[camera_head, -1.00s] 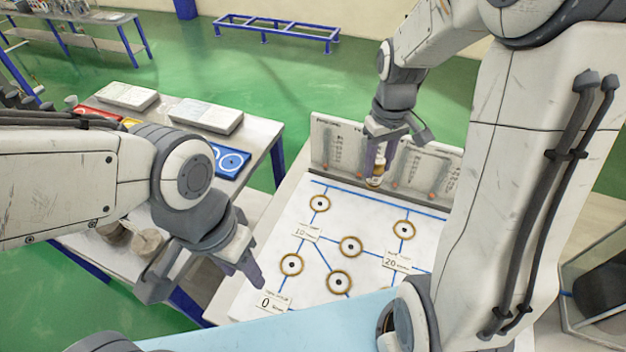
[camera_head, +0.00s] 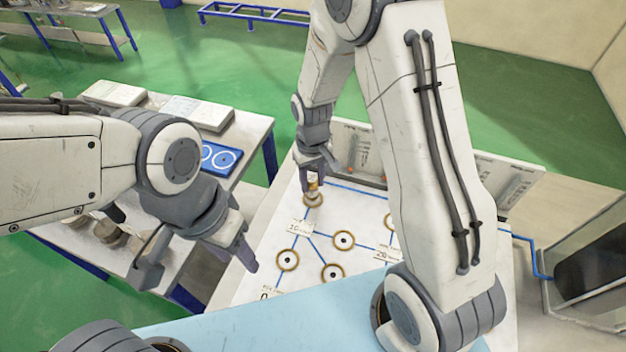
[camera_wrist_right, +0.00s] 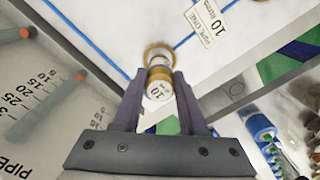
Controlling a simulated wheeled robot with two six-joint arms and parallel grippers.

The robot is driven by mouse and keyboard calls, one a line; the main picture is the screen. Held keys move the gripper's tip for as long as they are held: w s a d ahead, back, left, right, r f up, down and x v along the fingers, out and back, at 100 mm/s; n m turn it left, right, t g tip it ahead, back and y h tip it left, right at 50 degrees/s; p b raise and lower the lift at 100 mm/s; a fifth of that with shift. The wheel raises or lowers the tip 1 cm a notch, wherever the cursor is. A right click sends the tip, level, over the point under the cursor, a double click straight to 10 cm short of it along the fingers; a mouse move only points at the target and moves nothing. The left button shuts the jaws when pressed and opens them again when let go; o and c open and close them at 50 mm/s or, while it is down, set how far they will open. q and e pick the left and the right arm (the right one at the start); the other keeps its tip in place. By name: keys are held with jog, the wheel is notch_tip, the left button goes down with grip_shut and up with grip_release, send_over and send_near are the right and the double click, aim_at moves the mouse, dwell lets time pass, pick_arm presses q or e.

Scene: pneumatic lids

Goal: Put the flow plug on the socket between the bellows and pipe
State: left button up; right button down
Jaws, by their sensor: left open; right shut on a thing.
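My right gripper (camera_head: 314,172) is shut on a small white plug with brass bands (camera_head: 313,187), whose end in the right wrist view (camera_wrist_right: 159,90) shows a "10". The plug is over the far-left brass ring socket (camera_head: 313,201); its ring shows behind the plug in the wrist view (camera_wrist_right: 157,52). I cannot tell whether they touch. Other ring sockets, including a middle one (camera_head: 344,240) and a left one (camera_head: 288,260), sit on the white board, joined by blue lines. My left gripper (camera_head: 202,268) is open and empty, left of the board. Bellows cannot be made out.
An upright panel (camera_head: 365,150) with printed scales and pegs stands along the board's back edge. A side table on the left carries a blue tray (camera_head: 220,158), pale boxes (camera_head: 197,112) and round parts. A "10" label (camera_wrist_right: 208,22) reading "pipe end" lies near the far-left socket.

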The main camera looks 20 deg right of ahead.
jog(key=shift+f, duration=0.6)
jog(key=shift+f, duration=0.2)
jog(key=shift+c, duration=2.3)
grip_release()
jog(key=shift+r, duration=0.1)
